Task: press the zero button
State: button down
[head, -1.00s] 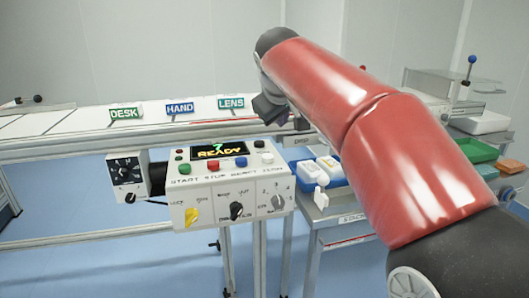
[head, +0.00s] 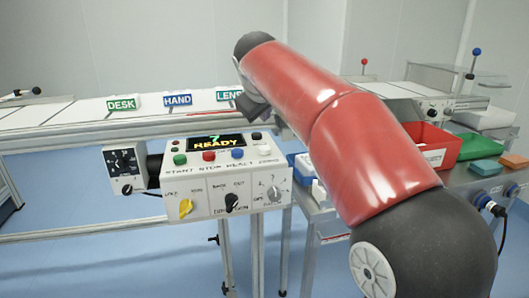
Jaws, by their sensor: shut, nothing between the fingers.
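The control box (head: 222,190) hangs on the front of the conveyor rail. Its sloped top has a row of buttons labelled START, STOP, REJECT and, at the right end, what looks like ZERO. The zero button (head: 264,151) is white and round, right of the blue reject button (head: 238,153). The display (head: 216,142) above reads 7 and READY. My red arm reaches in from the lower right, its far end up and behind the box's right side. Only a grey wrist part shows there; my gripper's fingers are hidden behind my arm.
A green start button (head: 180,159) and a red stop button (head: 209,156) sit left of the blue one. Knobs are on the box's front. A dial unit (head: 124,169) hangs at its left. At right are a steel table (head: 333,229) and a red bin (head: 436,145).

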aim_at(265, 149)
jog(key=shift+f+b, duration=1.85)
jog(key=shift+f, duration=0.85)
jog(key=shift+f, duration=0.1)
jog(key=shift+f, duration=0.3)
jog(key=shift+f+b, duration=0.65)
dwell(0.5)
jog(key=shift+r, duration=0.1)
jog(key=shift+r+p, duration=0.95)
jog(key=shift+p, duration=0.15)
jog(key=shift+r, duration=0.1)
notch_tip(265, 149, up, 5)
jog(key=p, duration=0.5)
